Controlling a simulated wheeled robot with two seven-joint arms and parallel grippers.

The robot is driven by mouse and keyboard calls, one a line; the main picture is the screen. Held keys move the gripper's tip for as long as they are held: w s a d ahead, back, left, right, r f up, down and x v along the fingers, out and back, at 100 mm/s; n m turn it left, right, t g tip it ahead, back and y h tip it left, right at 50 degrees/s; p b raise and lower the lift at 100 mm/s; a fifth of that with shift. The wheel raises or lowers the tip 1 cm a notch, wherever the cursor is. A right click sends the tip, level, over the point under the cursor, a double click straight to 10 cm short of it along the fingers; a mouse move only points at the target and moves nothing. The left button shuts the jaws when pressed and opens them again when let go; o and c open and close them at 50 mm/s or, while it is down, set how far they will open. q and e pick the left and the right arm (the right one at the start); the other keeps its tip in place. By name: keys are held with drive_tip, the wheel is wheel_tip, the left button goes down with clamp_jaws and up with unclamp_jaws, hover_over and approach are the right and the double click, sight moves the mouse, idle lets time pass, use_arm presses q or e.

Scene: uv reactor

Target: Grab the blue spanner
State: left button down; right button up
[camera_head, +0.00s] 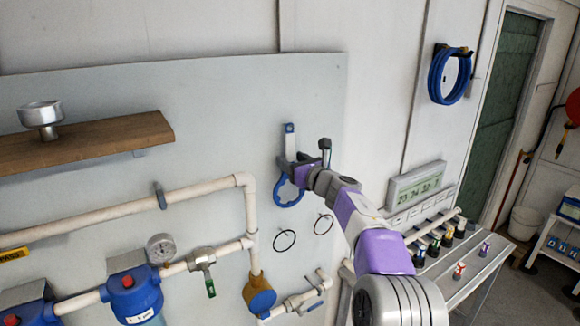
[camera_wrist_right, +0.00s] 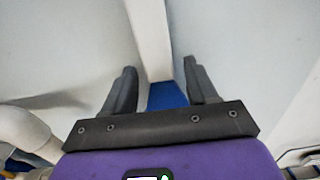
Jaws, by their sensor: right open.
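The blue spanner (camera_head: 287,198) hangs against the grey wall panel. Its blue ring-shaped lower part shows just below my right gripper (camera_head: 304,158) in the head view, and the gripper partly covers its middle. A pale upright piece with a blue edge (camera_head: 289,140) shows above the gripper; I cannot tell whether it is part of the spanner or its holder. In the right wrist view, my right gripper (camera_wrist_right: 160,72) is open, with a blue piece (camera_wrist_right: 168,96) showing between its two dark fingers. I cannot tell whether a finger touches it. My left gripper is not in view.
The grey panel (camera_head: 215,110) carries a wooden shelf (camera_head: 90,143), white pipes (camera_head: 130,213), a gauge (camera_head: 160,248) and blue filter housings (camera_head: 133,292). A digital clock (camera_head: 416,185) and a bench (camera_head: 465,262) are at the right.

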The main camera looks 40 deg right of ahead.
drive_tip(key=shift+w, duration=0.2)
clamp_jaws()
drive_tip(key=shift+r, duration=0.1)
